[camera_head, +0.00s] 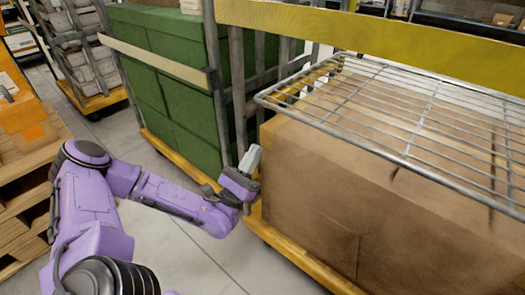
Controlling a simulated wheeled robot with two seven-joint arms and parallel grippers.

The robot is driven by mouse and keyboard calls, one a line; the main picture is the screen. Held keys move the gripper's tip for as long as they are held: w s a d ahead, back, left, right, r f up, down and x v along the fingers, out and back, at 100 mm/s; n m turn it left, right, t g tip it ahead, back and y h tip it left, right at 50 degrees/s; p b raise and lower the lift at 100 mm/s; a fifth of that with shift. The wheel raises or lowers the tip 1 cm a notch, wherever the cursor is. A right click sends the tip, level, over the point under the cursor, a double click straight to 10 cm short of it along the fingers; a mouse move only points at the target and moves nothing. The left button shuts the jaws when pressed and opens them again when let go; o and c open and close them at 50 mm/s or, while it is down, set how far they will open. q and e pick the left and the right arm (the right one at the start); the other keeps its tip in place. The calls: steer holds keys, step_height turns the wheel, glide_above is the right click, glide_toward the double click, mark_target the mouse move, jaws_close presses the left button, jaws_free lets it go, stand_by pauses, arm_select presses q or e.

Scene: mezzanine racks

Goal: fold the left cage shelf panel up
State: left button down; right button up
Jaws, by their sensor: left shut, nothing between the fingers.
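A grey wire shelf panel (422,112) lies roughly level above a large brown carton (330,205) at the right. Its near left corner juts out over the carton's edge. My left gripper (253,157) is shut and empty, at the carton's left end, below that corner and apart from the panel. My right gripper is not in the view. The panel's right end runs out of the picture.
A yellow beam (400,42) spans above the panel. A cage with green cartons (175,80) stands left of the brown carton. Wooden pallets (35,185) stand at far left. Grey floor (165,235) is clear between.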

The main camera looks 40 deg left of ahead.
arm_select(q)
steer(key=p+x, duration=0.1)
steer(key=x, duration=0.8)
steer(key=shift+d, duration=0.1)
steer(key=shift+r+h, duration=0.15)
steer(key=shift+h, duration=0.15)
step_height(320, 180, up, 18)
steer(key=d+m+g+h+p, duration=0.1)
steer(key=m+h+p, duration=0.5)
steer(key=p, duration=1.1)
steer(key=shift+d+m+g, duration=0.2)
steer(key=shift+m+g, duration=0.2)
steer(key=shift+m, duration=0.2)
